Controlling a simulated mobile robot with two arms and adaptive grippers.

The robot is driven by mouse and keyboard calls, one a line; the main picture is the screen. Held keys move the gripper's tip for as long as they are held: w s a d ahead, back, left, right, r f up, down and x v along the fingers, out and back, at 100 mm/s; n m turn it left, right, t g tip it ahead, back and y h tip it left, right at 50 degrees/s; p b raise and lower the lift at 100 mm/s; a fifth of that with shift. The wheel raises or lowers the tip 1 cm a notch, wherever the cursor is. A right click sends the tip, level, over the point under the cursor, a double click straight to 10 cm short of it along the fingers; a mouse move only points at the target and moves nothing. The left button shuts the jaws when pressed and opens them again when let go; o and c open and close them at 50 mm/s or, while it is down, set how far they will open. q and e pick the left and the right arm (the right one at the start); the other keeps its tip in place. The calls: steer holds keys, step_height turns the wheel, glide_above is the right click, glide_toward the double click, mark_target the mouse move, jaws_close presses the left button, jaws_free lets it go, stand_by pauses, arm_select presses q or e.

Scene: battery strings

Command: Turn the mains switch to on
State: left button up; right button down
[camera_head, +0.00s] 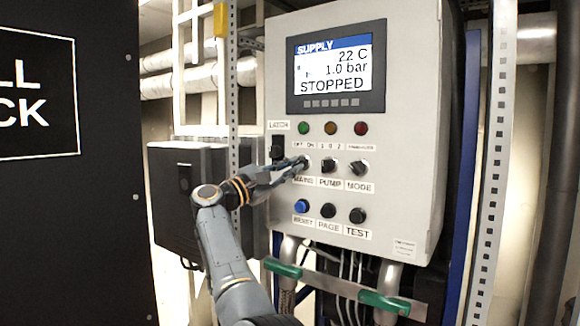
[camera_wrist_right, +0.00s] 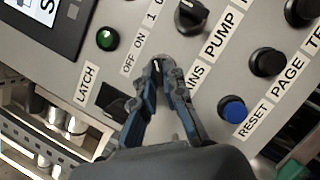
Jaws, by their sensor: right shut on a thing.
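The grey control cabinet (camera_head: 279,95) carries the mains switch in the left place of a row of three knobs. My right gripper (camera_head: 300,163) reaches it from the lower left and is shut on it. In the right wrist view the two fingertips (camera_wrist_right: 160,72) close around the mains switch, just below the OFF ON label (camera_wrist_right: 137,55). The fingers cover most of the knob, so I cannot tell which way it points. The display (camera_head: 335,68) reads SUPPLY, 22 C, 1.0 bar and STOPPED. My left gripper is not in view.
The pump knob (camera_head: 329,166) and mode knob (camera_head: 359,168) sit close to the right. Below are the blue reset button (camera_head: 301,206) and black page (camera_head: 328,210) and test (camera_head: 357,215) buttons. A black latch part (camera_head: 278,146) is close on the left. Green-handled valves (camera_head: 384,302) stick out below.

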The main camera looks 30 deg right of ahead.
steer(key=shift+r, duration=0.15)
steer(key=c, duration=1.4)
jaws_free()
steer(key=shift+d, duration=0.1)
steer(key=shift+f, duration=0.2)
steer(key=v, duration=1.2)
